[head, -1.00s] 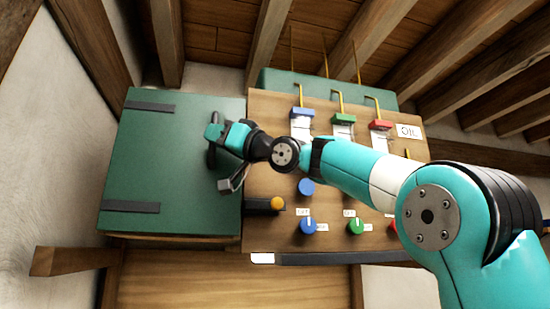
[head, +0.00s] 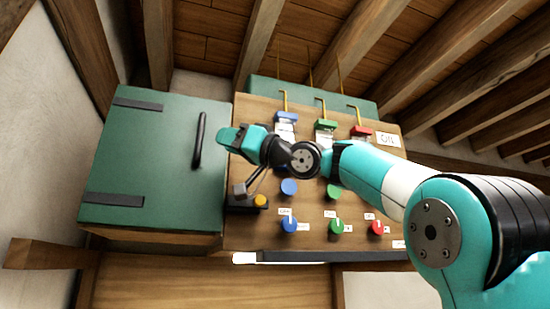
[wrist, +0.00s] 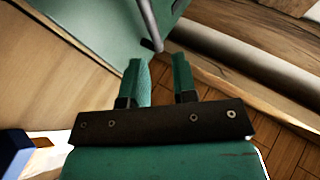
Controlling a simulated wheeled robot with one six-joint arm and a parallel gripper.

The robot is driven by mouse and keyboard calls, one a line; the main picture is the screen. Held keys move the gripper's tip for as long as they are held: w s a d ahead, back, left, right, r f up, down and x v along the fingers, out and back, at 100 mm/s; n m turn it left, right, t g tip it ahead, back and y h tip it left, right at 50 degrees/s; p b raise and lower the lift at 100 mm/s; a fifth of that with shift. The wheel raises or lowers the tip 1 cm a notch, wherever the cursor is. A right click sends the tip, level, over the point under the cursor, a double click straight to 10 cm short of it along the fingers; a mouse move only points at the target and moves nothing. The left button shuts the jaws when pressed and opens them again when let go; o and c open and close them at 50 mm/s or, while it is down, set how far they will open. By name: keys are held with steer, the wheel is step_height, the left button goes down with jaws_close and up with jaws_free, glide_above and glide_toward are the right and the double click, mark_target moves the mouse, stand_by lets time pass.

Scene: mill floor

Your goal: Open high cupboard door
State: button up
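The green cupboard door (head: 150,165) is high on the left in the head view, with two dark hinge straps on its left side. It looks shut or nearly so; I cannot tell if there is a small gap. Its dark upright bar handle (head: 199,140) is near the right edge. My gripper (head: 226,137) is just right of the handle, apart from it. In the wrist view my gripper (wrist: 160,72) is open, with nothing between its fingers. The handle (wrist: 150,24) shows ahead of the fingertips there, its end near them.
A wooden panel (head: 259,215) stands right of the cupboard, with blue, green and red knobs and levers and a yellow button (head: 260,200). My arm crosses in front of it. Sloping beams (head: 350,50) are overhead. A plastered wall (head: 45,130) is close on the left.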

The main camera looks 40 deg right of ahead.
steer(key=b+v, duration=0.4)
steer(key=v, duration=0.6)
steer(key=shift+s+d+f+b, duration=0.2)
steer(key=shift+s+d+b, duration=0.05)
steer(key=shift+b, duration=0.05)
stand_by(0.4)
